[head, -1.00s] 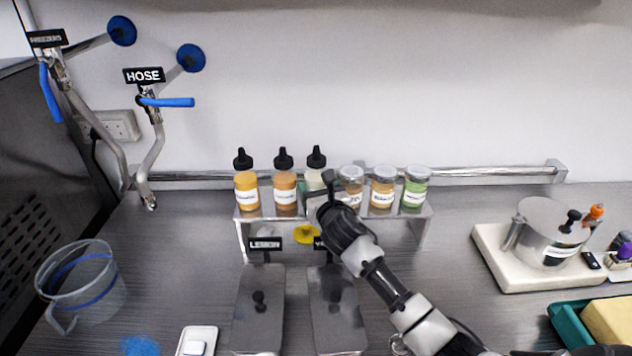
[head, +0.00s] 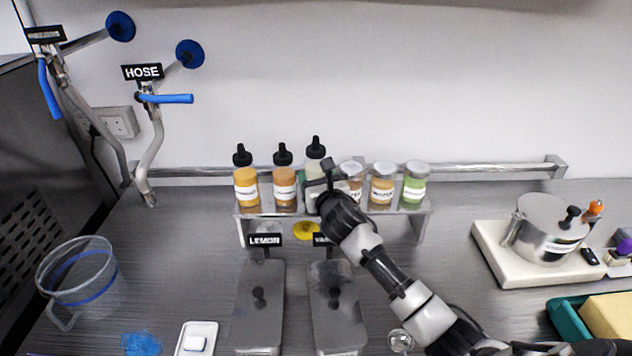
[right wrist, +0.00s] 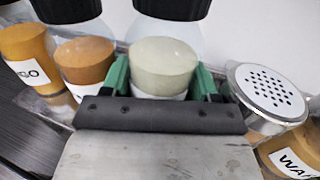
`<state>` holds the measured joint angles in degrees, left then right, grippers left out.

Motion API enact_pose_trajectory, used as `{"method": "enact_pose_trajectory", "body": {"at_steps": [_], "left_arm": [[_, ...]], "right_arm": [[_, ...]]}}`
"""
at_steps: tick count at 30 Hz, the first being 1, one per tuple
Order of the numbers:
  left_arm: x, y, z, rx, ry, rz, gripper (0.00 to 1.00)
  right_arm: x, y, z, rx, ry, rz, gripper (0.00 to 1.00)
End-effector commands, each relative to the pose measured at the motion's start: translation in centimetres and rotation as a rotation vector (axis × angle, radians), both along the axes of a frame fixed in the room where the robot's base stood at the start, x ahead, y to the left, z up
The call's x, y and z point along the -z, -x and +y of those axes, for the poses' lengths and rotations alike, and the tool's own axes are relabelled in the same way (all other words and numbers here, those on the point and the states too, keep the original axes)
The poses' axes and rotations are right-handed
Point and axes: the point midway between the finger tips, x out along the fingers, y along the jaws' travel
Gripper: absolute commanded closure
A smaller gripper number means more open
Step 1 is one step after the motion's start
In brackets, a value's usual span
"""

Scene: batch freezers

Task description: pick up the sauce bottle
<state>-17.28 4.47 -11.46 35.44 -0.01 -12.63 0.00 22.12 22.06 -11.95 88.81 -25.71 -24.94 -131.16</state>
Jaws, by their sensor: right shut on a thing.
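The sauce bottle with pale contents and a black nozzle cap (head: 314,171) is third from the left in the row on the metal rack. My right gripper (head: 327,183) reaches it from the front and partly hides its lower body. In the right wrist view, the green fingers (right wrist: 162,84) are on both sides of the pale bottle (right wrist: 165,62), shut on it. Its cap stands a little higher than the two neighbouring caps; its base is hidden. My left gripper is not in view.
A yellow bottle (head: 246,188) and an orange bottle (head: 285,188) stand close on the left. Shaker jars (head: 382,187) stand close on the right. Lidded metal bins (head: 259,310) lie in front. A clear pitcher (head: 85,285) is at left.

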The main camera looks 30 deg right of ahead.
Motion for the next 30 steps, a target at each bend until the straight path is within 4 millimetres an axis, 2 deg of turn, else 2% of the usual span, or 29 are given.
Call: {"method": "enact_pose_trajectory", "body": {"at_steps": [21,26,30], "left_arm": [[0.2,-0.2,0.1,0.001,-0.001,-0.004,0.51],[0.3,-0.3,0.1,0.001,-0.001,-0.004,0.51],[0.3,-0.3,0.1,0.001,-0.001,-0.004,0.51]], "right_arm": [[-14.4,0.0,0.0,0.0,0.004,-0.006,0.64],[-16.1,0.0,0.0,0.0,0.004,-0.004,0.64],[-16.6,0.0,0.0,-0.001,0.002,-0.002,0.64]]}}
